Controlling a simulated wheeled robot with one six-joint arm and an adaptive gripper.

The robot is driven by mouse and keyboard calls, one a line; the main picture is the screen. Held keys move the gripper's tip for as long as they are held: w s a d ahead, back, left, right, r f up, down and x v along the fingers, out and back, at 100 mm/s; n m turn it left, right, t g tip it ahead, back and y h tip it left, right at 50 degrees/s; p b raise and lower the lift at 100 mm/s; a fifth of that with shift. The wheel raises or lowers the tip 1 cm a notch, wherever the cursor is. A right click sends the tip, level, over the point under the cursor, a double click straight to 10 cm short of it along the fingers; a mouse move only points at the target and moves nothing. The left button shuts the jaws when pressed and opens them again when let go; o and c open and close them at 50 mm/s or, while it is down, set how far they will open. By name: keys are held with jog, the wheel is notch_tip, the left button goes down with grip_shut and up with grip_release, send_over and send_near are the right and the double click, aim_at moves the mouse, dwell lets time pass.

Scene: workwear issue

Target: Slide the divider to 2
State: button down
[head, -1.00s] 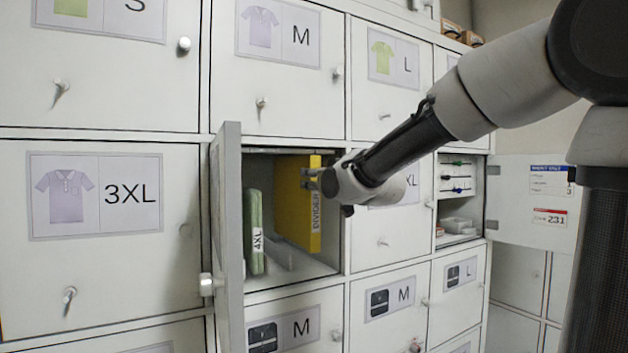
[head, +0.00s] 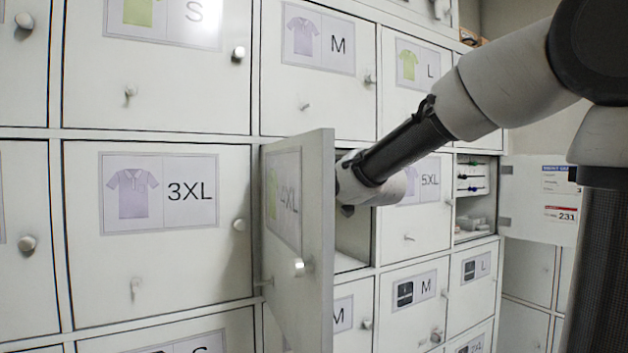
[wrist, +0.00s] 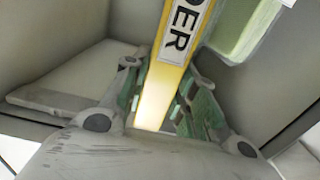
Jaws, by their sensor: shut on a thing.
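The yellow divider (wrist: 152,102) stands in the open 4XL locker, its label partly readable as "DER" in the wrist view. My gripper (wrist: 163,82) is shut on the divider's front edge, one finger on each side. A green packet (wrist: 245,28), labelled 4XL in the earlier head view, stands apart from the divider, at upper right in the wrist view. In the head view the open locker door (head: 317,225) hides the divider, the packet and my fingers. No mark reading 2 can be made out.
The open door stands close beside my wrist. Closed lockers surround this one, including 3XL (head: 165,270) at left and 5XL (head: 425,215) at right. Further right, an open locker (head: 475,215) holds small items, with its door (head: 540,195) swung outward.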

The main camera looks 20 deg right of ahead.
jog(key=c, duration=1.1)
grip_release()
jog(key=v, duration=1.2)
jog(key=shift+f, duration=0.1)
